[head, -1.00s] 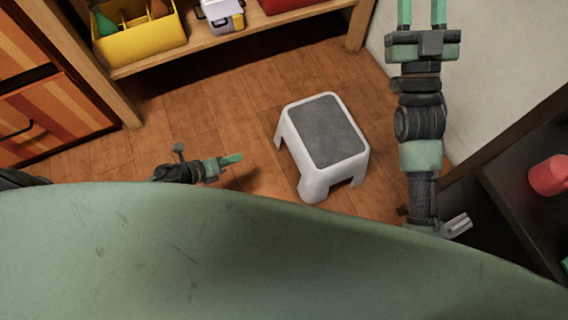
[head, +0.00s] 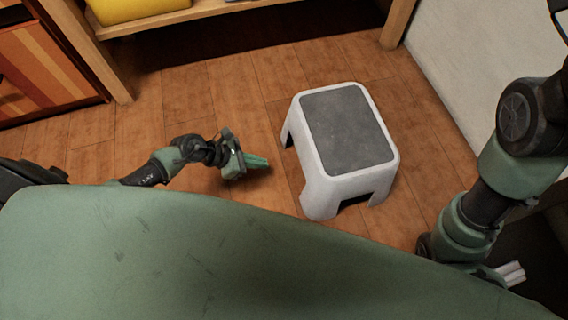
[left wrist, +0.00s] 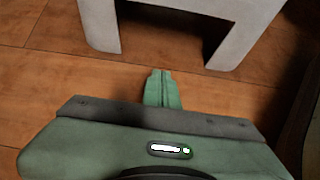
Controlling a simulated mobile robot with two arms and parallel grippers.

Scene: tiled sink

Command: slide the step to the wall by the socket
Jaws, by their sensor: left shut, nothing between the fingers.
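The step (head: 348,130) is a white stool with a grey top. It stands upright on the wooden floor in the middle of the head view. My left gripper (head: 262,162) is shut and empty, low over the floor to the left of the step, with a gap between them. In the left wrist view, the shut fingertips (left wrist: 161,74) point at the open space between two legs of the step (left wrist: 250,32). The wall (head: 458,65) is at the right, apart from the step. No socket shows.
A wooden shelf unit (head: 210,12) with a yellow bin (head: 135,8) is at the back. A striped orange cabinet (head: 45,65) is at the left. Floor is clear between the step and the wall, and behind the step towards the shelf.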

